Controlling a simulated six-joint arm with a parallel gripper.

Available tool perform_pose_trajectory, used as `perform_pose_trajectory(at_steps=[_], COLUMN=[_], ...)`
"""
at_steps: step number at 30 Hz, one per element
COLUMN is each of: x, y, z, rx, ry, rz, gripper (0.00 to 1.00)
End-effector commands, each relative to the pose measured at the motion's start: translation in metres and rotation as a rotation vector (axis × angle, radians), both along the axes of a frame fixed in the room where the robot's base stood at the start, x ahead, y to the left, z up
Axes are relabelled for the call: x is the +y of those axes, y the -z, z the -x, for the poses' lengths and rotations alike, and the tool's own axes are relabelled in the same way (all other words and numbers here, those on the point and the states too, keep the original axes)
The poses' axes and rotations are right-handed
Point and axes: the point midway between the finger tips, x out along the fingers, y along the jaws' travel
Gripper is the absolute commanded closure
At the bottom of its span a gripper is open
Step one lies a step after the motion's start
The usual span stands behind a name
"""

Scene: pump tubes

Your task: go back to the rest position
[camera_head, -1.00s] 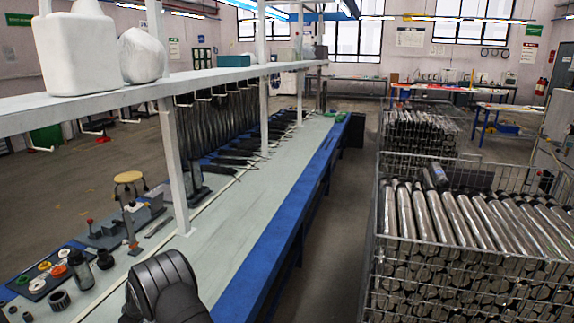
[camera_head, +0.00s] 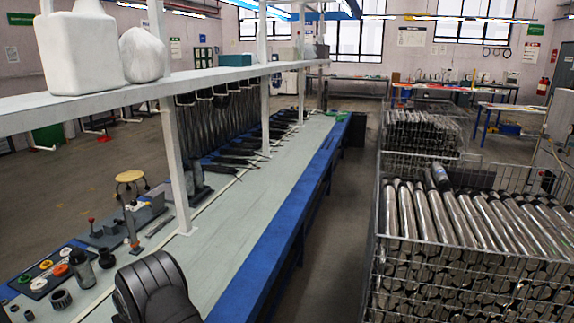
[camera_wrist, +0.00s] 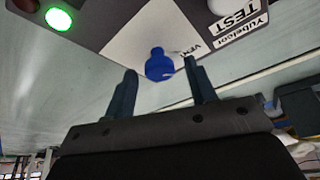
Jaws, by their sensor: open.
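My gripper (camera_wrist: 160,90) shows in the wrist view with its two dark fingers apart and nothing held between them. A blue round knob (camera_wrist: 159,65) on a panel (camera_wrist: 120,45) marked "VENT" and "TEST" appears beyond the fingertips, in the gap between them. I cannot tell the distance from the fingers to the knob. In the head view only a dark rounded part of my arm (camera_head: 152,290) shows at the bottom, over the near end of the workbench (camera_head: 235,235); the gripper is hidden there.
A wire basket of metal tubes (camera_head: 480,215) stands right of the bench, across an open aisle (camera_head: 335,235). A shelf on posts (camera_head: 180,88) runs over the bench and carries white containers (camera_head: 78,48). Small fittings (camera_head: 60,270) lie at the bench's near left.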

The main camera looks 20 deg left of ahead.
Motion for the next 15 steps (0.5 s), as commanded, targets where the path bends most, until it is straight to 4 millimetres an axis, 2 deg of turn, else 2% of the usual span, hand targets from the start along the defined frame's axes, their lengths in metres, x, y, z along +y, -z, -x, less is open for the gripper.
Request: perform_pose_trajectory(at_steps=[14,15], x=[0.0008,-0.0001], y=[0.0,-0.0046], z=[0.0017,0.0022], rx=[0.0,0.0], ry=[0.193,0.191], rz=[0.0,-0.001], gripper=[0.49,0.49])
